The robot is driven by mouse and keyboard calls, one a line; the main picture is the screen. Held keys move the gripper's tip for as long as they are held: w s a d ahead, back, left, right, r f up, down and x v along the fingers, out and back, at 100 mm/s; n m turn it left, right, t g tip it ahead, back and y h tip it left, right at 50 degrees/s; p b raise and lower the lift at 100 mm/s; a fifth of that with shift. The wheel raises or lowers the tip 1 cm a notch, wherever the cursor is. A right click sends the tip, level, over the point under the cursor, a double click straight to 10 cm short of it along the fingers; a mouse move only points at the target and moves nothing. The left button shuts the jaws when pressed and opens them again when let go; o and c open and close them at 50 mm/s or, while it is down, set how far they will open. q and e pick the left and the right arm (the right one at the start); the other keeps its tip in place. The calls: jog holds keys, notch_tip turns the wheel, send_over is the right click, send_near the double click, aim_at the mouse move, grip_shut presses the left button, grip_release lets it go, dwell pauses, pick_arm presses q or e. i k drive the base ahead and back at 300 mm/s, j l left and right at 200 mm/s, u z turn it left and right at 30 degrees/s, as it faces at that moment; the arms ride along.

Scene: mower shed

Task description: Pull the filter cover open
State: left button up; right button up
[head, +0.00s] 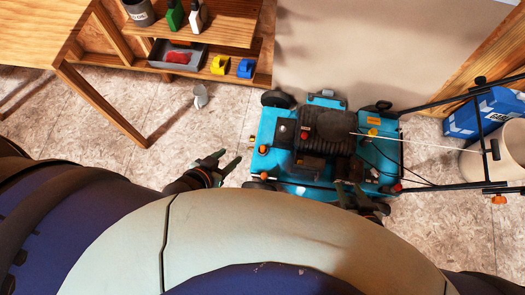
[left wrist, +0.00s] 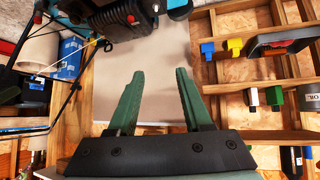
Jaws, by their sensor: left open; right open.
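The blue lawn mower (head: 268,130) stands on the floor with its black engine (head: 328,128) on top. A small dark panel (head: 311,164) shows on the engine's near side; I cannot tell for sure whether it is the filter cover. My left gripper (head: 226,161) is open and empty, left of the mower and apart from it. In the left wrist view its two green fingers (left wrist: 158,98) are spread with nothing between them. My right gripper (head: 352,190) is open at the mower's near edge, partly hidden; whether it touches the mower is unclear.
A wooden shelf (head: 215,32) with bottles and a grey bin (head: 178,54) stands at the back left. The mower's black handle (head: 440,100) reaches right, near a blue box (head: 485,112) and a beige bucket (head: 508,150). Floor left of the mower is mostly clear.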

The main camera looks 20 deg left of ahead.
aim_at(313, 166)
jog(key=k+l, duration=0.2)
jog(key=k, duration=0.25)
jog(key=k+l, duration=0.15)
jog(key=k, duration=0.35)
jog(key=k+l, duration=0.2)
jog(key=k, duration=0.25)
